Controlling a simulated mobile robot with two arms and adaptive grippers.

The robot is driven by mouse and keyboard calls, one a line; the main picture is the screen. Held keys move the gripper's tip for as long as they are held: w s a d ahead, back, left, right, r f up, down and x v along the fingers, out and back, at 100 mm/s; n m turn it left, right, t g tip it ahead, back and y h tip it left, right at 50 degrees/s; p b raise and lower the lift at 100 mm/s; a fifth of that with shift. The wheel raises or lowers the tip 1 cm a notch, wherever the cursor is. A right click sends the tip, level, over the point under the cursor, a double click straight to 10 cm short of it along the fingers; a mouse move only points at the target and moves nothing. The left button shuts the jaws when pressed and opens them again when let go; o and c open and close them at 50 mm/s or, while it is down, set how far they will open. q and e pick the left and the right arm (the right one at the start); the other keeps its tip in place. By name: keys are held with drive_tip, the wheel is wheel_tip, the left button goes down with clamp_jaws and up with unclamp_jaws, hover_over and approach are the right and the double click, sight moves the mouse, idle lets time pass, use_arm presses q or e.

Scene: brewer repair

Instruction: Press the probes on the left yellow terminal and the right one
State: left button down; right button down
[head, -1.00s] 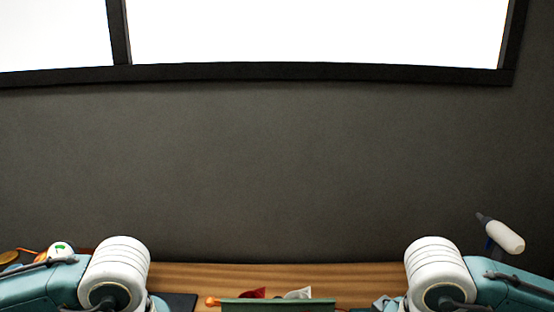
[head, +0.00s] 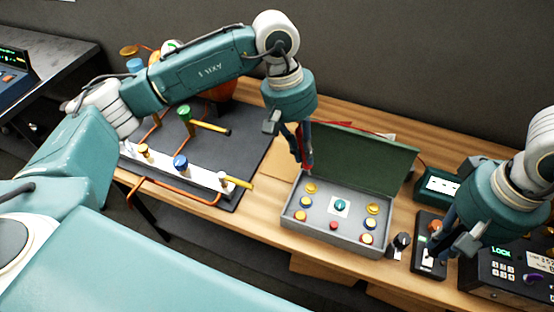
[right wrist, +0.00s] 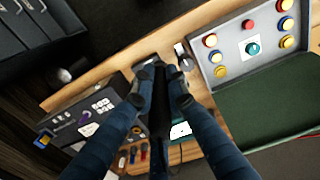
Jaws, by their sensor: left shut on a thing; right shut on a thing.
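An open grey box (head: 287,217) with a raised green lid (head: 365,160) stands on the bench. Its left yellow terminal (head: 310,188) and right yellow terminal (head: 373,208) sit in the back row, nearest the lid. My left gripper (head: 305,150) is shut on a red probe (head: 308,163) just above the left yellow terminal; I cannot tell whether the tip touches. My right gripper (head: 440,238) is right of the box, away from the right terminal. The right wrist view shows it shut on a black probe (right wrist: 158,110), pointing away from the camera.
Blue and red terminals and a teal knob (head: 340,205) share the box. A switch unit (head: 428,257), small dark knob (head: 402,240) and keypad device (head: 505,262) stand to the right. A black mat (head: 240,150) with pipes and valves lies left.

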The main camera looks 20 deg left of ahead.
sight(305, 162)
drive_tip(key=shift+s+a+r, duration=0.1)
use_arm(q)
drive_tip(key=shift+w+d+f+n, duration=0.2)
drive_tip(key=shift+w+f+n, duration=0.15)
drive_tip(key=shift+f, duration=0.25)
use_arm(e)
drive_tip(key=shift+s, duration=0.1)
use_arm(q)
drive_tip(key=shift+w+f, duration=0.1)
drive_tip(key=shift+f, duration=1.85)
use_arm(e)
drive_tip(key=w+a+f+m+y, duration=0.3)
drive_tip(key=w+a, duration=0.5)
drive_tip(key=w, duration=0.6)
drive_tip(key=shift+s+f, duration=0.2)
drive_tip(key=shift+f, duration=2.25)
